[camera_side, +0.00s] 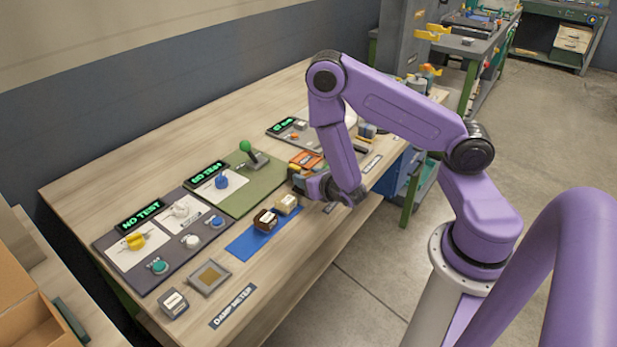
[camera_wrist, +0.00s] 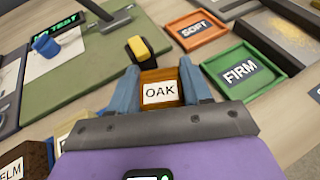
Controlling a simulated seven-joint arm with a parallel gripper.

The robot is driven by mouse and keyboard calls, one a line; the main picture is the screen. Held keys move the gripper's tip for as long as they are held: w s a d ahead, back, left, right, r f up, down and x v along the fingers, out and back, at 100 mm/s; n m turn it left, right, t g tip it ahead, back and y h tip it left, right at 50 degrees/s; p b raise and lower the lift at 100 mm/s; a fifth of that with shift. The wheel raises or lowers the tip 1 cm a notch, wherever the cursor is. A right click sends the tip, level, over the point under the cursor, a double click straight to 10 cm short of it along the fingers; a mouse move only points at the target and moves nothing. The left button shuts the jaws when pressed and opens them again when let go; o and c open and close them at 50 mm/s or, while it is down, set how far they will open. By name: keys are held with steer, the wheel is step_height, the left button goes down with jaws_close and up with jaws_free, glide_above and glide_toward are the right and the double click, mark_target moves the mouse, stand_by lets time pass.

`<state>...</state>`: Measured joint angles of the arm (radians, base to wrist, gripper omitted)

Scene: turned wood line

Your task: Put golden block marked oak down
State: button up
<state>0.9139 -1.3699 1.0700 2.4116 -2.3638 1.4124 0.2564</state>
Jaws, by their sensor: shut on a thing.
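The golden block marked OAK (camera_wrist: 160,94) is between the two blue fingers of my gripper (camera_wrist: 160,84) in the wrist view, its label facing the camera. My gripper is shut on it. In the side view my gripper (camera_side: 322,187) is over the bench, to the right of the blue mat (camera_side: 245,247). The block is hard to make out there, and I cannot tell its height above the bench. A dark brown block (camera_side: 265,219) and a cream block (camera_side: 288,204) sit at the mat; the dark one, marked ELM, shows at the wrist view's lower left (camera_wrist: 22,162).
An orange tray marked SOFT (camera_wrist: 217,35) and a green tray marked FIRM (camera_wrist: 272,55) lie ahead right. A yellow-topped piece (camera_wrist: 148,47) stands ahead. The DAMP METER pad (camera_side: 193,286) and a grey labelled block (camera_side: 173,304) are at the near end. Bare bench lies behind the panels.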

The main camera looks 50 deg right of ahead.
steer(key=shift+f, duration=0.2)
steer(key=o, duration=1)
steer(key=shift+f, duration=0.15)
steer(key=shift+o, duration=0.2)
steer(key=shift+s+d, duration=0.1)
steer(key=shift+s+d+f, duration=0.1)
steer(key=shift+d, duration=0.1)
steer(key=shift+r, duration=0.25)
steer(key=shift+s+a+r, duration=0.1)
steer(key=shift+s+r, duration=0.05)
steer(key=shift+r, duration=0.05)
steer(key=shift+a+v, duration=0.15)
steer(key=shift+v, duration=1.6)
steer(key=shift+a+v, duration=0.15)
steer(key=shift+v, duration=1.65)
